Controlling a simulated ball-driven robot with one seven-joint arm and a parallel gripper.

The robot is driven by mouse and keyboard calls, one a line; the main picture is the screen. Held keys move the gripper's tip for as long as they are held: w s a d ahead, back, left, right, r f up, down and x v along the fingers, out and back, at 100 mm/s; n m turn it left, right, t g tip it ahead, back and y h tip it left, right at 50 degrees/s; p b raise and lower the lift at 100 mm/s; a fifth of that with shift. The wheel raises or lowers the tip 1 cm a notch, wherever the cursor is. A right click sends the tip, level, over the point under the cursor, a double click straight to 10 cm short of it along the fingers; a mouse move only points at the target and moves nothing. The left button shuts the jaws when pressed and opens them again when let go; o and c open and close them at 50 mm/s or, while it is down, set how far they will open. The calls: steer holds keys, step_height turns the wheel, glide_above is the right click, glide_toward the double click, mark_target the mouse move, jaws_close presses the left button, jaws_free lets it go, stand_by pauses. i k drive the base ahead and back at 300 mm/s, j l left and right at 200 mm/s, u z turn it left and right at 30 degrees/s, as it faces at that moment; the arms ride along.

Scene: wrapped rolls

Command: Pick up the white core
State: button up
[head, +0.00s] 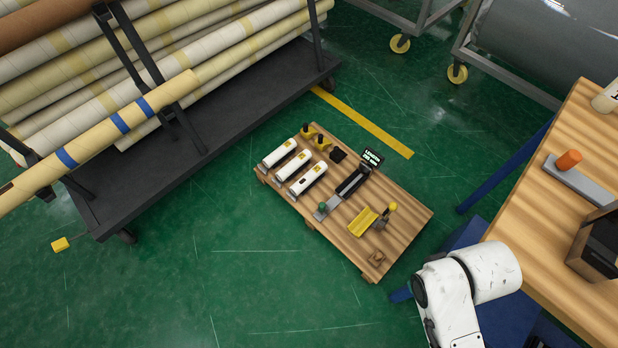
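Three short white cylinders lie side by side at the left of a low wooden platform (330,222) on the floor: an upper one (278,153), a middle one (294,165) and a lower one (308,178). Each has dark and yellow marks. I cannot tell which of them is the white core. Part of another pale cylinder (607,97) shows on the wooden table (535,235) at the right edge. My white arm shows at the bottom right, apart from the cylinders. My gripper is not in view.
The platform also holds a black device with a small display (373,157), a yellow tray (362,221) and yellow-black knobs (307,131). A dark rack (220,125) with long wrapped rolls stands upper left. Wheeled carts (475,65) stand upper right. Green floor is clear below the platform.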

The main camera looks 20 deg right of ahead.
mark_target(313, 174)
steer(key=i+j+z, duration=0.2)
steer(key=i+j, duration=0.15)
steer(key=i+j+z, duration=0.2)
steer(key=i+j, duration=0.25)
steer(key=i+j+z, duration=0.2)
steer(key=i+j, duration=0.25)
steer(key=i+j+z, duration=0.2)
steer(key=i+j, duration=0.15)
steer(key=j, duration=0.25)
